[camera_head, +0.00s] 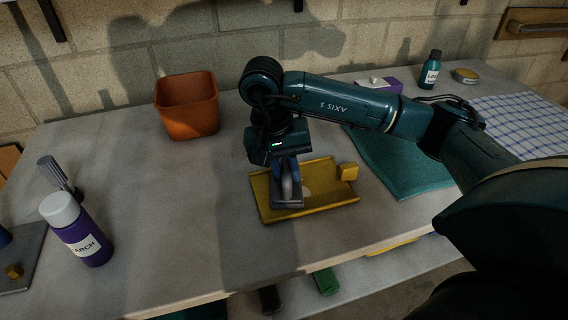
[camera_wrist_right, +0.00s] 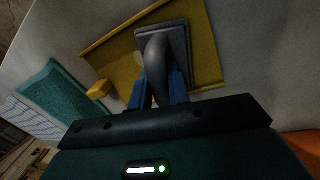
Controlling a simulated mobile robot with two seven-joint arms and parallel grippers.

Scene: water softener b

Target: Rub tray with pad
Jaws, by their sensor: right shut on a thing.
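The yellow tray (camera_head: 328,196) lies on the grey worktop in front of my right arm. It also shows in the right wrist view (camera_wrist_right: 120,62). A pale round spot (camera_head: 307,192) shows on its floor. My right gripper (camera_head: 286,186) points down over the left part of the tray and is shut on the grey handle of the pad (camera_head: 288,203). In the right wrist view the handle (camera_wrist_right: 157,62) stands between the blue fingers, and the flat pad is over the tray floor. I cannot tell whether it touches. My left gripper is not in view.
An orange pot (camera_head: 187,106) stands at the back left. A purple bottle with a white cap (camera_head: 77,230) stands at the front left. A teal cloth (camera_head: 395,165) lies right of the tray, with a checked cloth (camera_head: 525,125) beyond. The worktop between bottle and tray is clear.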

